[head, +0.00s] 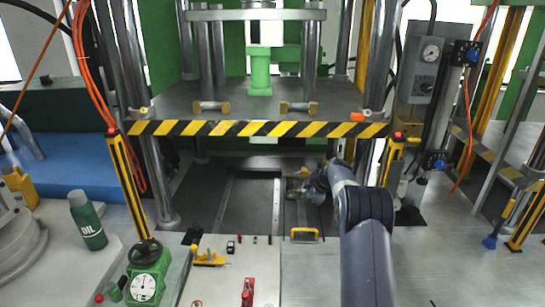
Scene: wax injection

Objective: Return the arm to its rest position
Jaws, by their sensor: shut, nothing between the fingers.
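My arm reaches in from the lower right, bends, and points away under the press. My gripper (299,180) is at its far end, over the dark bed behind the striped bar. It looks shut, with no object seen in it. It is small and partly hidden by my own wrist, so I cannot tell whether it touches the bed.
A yellow-black striped bar (258,129) crosses above the opening, between yellow posts (125,170) and steel columns. A yellow handle (304,234) lies near my arm. A plate (215,285) with tools is in front. A green oil bottle (87,220) stands left.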

